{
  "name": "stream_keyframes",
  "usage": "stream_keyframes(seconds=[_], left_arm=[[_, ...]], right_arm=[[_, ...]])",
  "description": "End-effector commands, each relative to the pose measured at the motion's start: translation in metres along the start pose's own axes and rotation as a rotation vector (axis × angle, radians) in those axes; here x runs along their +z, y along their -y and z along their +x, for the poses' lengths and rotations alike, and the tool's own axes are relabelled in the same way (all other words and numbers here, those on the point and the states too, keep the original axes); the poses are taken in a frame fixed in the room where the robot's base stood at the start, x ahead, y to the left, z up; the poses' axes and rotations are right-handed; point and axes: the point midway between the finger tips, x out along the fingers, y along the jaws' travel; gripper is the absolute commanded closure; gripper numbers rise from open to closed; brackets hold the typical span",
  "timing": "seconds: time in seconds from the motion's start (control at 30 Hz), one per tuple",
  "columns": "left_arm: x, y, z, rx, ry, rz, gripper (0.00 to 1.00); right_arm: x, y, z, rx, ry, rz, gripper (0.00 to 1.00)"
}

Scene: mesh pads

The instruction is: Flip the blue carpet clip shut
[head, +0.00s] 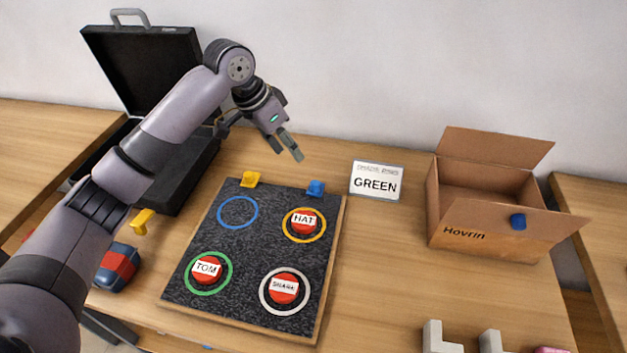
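The blue carpet clip (315,188) sits at the back edge of the dark carpet board (240,265), near its right corner. Whether its flap is up or down is too small to tell. My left gripper (289,151) hangs above and behind the board, up and left of the blue clip and apart from it. Its fingertips look close together and I see nothing held, but the gap is unclear. My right gripper is not in view. A yellow clip (250,179) sits on the same back edge, farther left.
The board carries coloured rings and red labelled buttons (285,288). A GREEN sign (376,181) stands right of the blue clip. An open cardboard box (480,215) with a blue piece is farther right. An open black case (150,75) stands behind my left arm.

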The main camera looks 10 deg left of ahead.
Motion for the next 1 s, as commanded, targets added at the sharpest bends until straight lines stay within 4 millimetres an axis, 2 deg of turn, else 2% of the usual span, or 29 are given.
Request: stream_keyframes(seconds=[0.03,0.1,0.2,0.27,0.5,0.6,0.8,1.0], left_arm=[[0.001,-0.001,0.011,0.003,0.004,-0.001,0.59],[0.000,-0.001,0.026,0.004,0.005,-0.001,0.59],[0.001,-0.001,0.048,0.003,0.004,-0.001,0.59],[0.001,-0.002,0.061,0.004,0.004,-0.001,0.59],[0.001,-0.001,0.112,0.002,0.004,0.000,0.59],[0.001,-0.001,0.129,0.002,0.003,0.000,0.59],[0.001,-0.001,0.147,0.000,0.001,0.001,0.59],[0.001,0.000,0.151,-0.001,0.000,0.002,0.59]], right_arm=[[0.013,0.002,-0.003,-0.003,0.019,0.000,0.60],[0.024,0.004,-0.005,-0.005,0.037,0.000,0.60],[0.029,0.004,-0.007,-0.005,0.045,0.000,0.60],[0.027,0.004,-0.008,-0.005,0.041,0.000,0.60],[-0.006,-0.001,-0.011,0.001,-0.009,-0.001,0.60],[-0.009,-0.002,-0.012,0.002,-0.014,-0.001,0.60],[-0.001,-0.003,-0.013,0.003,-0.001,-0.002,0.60],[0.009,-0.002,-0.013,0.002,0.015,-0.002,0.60]])
